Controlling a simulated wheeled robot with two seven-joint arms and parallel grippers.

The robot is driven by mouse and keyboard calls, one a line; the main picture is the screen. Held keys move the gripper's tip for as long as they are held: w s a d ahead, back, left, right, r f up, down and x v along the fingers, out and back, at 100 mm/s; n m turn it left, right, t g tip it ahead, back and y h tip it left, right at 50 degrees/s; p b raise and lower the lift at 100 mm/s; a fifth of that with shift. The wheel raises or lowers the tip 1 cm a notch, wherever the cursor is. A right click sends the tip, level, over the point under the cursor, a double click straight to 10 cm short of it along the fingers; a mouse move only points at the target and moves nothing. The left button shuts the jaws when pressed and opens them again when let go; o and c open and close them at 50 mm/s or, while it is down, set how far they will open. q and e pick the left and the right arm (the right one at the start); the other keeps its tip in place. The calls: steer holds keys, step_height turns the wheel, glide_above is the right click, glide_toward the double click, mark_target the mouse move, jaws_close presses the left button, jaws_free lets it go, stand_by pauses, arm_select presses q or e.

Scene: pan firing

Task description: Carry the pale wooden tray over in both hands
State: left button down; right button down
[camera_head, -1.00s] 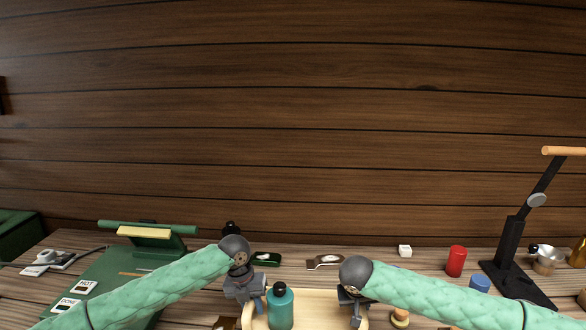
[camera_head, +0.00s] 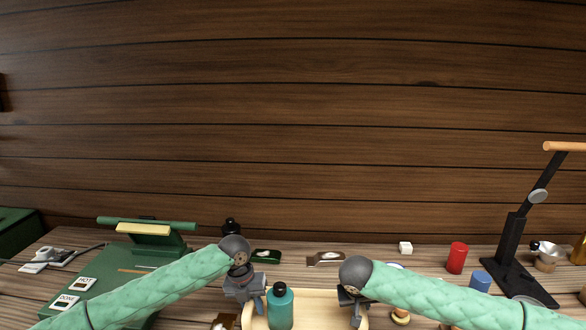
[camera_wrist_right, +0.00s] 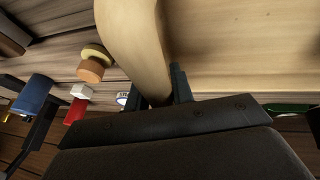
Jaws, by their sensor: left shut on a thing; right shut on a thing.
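The pale wooden tray (camera_head: 318,312) is at the bottom middle of the head view, between my two grippers, its near part cut off by the frame. A teal bottle with a black cap (camera_head: 280,308) stands upright on its left part. My left gripper (camera_head: 257,306) is shut on the tray's left side. My right gripper (camera_head: 354,310) is shut on its right side. In the right wrist view the tray's curved rim (camera_wrist_right: 140,45) runs between the fingers of my right gripper (camera_wrist_right: 165,90). The fingertips are partly hidden by the rim.
A green mat with labels (camera_head: 85,285) and a green stand (camera_head: 148,235) lie left. Right are a red cylinder (camera_head: 457,258), a blue cylinder (camera_head: 481,281), a white cube (camera_head: 405,248) and a black lamp-like stand (camera_head: 512,245). A green item (camera_head: 266,256) and a brown tool (camera_head: 325,259) lie behind the tray.

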arm_select(q)
steer(key=shift+a, duration=0.1)
arm_select(e)
steer(key=shift+d, duration=0.1)
arm_select(q)
steer(key=c, duration=1.4)
jaws_free()
arm_select(e)
steer(key=c, duration=1.4)
jaws_free()
arm_select(q)
steer(key=shift+o, duration=0.2)
arm_select(e)
steer(key=shift+o, duration=0.2)
arm_select(q)
steer(key=o, duration=0.5)
steer(key=shift+o, duration=0.2)
arm_select(e)
steer(key=o, duration=0.5)
steer(key=shift+o, duration=0.2)
arm_select(q)
steer(key=shift+o, duration=0.5)
